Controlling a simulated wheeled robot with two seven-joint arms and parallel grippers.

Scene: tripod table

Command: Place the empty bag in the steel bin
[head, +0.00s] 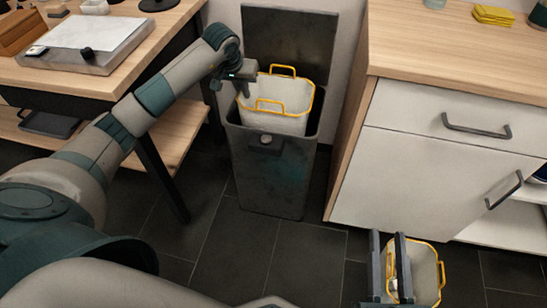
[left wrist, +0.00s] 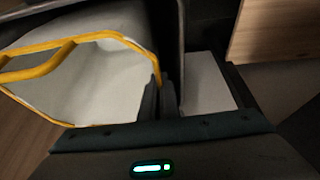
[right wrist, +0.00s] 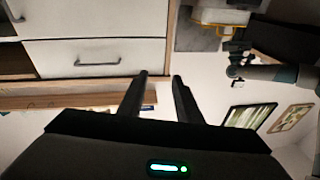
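The steel bin (head: 270,175) is a dark, tall box with its lid (head: 290,42) raised at the back. A pale bag (head: 272,122) with yellow rim and handles sits upright in its mouth, the upper part standing above the bin's rim. Its visible inside looks empty. My left gripper (head: 240,84) is at the bag's left rim corner; in the left wrist view its fingers (left wrist: 160,95) are close together on the yellow rim (left wrist: 140,50). My right gripper (head: 390,250) is low at the front right, fingers apart and empty (right wrist: 158,78).
A second pale bag (head: 427,272) with yellow rim is at the lower right, partly behind my right gripper. A cabinet (head: 440,160) with a drawer stands right of the bin, a wooden table (head: 110,85) left. Dark tiled floor (head: 235,250) is clear before the bin.

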